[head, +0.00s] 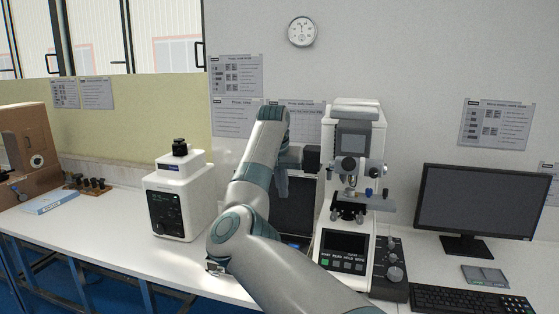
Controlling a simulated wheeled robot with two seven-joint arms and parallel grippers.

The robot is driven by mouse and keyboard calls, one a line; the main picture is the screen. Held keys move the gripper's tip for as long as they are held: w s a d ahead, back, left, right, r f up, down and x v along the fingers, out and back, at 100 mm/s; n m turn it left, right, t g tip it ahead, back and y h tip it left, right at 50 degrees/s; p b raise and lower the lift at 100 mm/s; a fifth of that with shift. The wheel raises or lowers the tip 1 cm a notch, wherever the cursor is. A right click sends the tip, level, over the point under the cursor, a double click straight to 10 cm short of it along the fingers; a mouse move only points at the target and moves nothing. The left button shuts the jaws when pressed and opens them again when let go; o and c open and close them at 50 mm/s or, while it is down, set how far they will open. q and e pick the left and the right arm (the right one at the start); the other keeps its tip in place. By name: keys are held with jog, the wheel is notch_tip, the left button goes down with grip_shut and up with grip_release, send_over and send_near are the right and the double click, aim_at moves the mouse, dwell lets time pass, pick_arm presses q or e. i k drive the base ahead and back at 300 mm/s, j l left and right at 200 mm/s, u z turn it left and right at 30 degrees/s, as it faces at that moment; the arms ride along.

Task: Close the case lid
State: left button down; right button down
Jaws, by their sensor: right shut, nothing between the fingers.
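A dark upright panel (294,207), which looks like the raised lid of the case, stands between my right arm and the white hardness tester. A small bluish-dark part of the case (295,241) shows at its foot. The rest of the case is hidden behind my arm. My right arm reaches up from the bottom of the head view and bends over at the top. My right gripper (281,193) points down at the left edge of the dark panel. It is shut and holds nothing. I cannot tell whether it touches the panel. My left gripper is not in view.
The tall white tester (350,180) stands close on the right, with a control box (391,265) beside it. A smaller white instrument (178,200) stands left. A monitor (478,210) and keyboard (470,300) are at right. The white bench (110,235) is clear at front left.

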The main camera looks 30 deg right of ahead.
aim_at(295, 215)
jog(key=i+l, duration=1.3)
jog(key=i, duration=0.1)
